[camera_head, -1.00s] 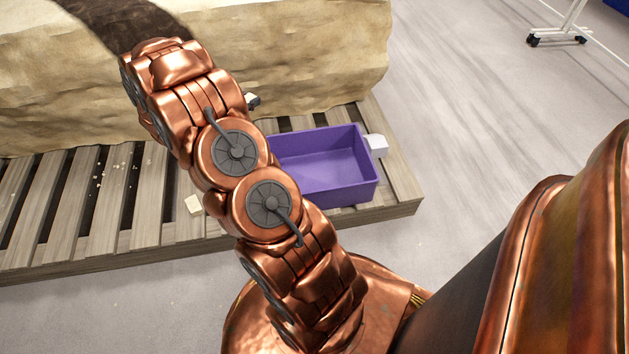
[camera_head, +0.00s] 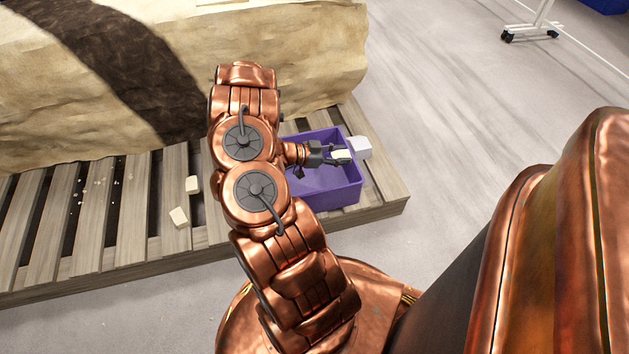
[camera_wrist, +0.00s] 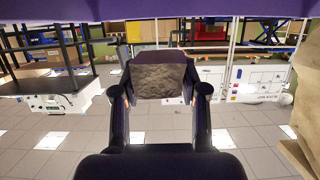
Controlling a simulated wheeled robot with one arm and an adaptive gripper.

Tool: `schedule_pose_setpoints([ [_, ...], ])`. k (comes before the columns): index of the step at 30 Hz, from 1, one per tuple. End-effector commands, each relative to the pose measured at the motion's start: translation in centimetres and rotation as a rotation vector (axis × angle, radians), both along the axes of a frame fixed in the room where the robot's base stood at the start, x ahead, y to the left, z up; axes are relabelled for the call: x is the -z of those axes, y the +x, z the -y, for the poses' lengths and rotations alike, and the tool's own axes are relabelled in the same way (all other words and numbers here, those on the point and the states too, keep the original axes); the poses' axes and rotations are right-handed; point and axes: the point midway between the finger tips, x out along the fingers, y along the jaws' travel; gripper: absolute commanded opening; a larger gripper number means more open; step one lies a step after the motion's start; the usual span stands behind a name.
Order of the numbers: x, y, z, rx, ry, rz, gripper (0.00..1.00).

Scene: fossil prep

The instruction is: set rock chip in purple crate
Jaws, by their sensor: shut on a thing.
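The purple crate (camera_head: 332,196) stands on the right end of a wooden pallet in the head view. My gripper (camera_head: 336,155) reaches over the crate's opening from the left, shut on a small pale rock chip (camera_head: 343,156). In the wrist view the chip (camera_wrist: 160,82) looks brown and rough between the two dark fingertips of my gripper (camera_wrist: 158,92). A purple band, likely part of the crate (camera_wrist: 160,10), crosses the top of that view. I cannot tell how high the chip is above the crate floor. My arm hides the crate's left side.
Two pale chips (camera_head: 192,184) (camera_head: 180,217) lie on the pallet (camera_head: 130,240) left of my arm. A whitish block (camera_head: 358,147) is beside the crate's far right corner. A large fossil jacket (camera_head: 290,60) fills the back. Open floor lies to the right.

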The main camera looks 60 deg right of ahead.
Motion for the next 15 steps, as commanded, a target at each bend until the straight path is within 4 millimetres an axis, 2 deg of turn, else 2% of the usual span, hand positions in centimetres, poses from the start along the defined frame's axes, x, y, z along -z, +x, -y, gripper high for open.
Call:
schedule_pose_setpoints([
  [9,5.1,0.0,0.0,-0.004,0.002,-0.004,0.03],
  [15,6.4,0.0,0.0,-0.002,0.001,-0.001,0.03],
])
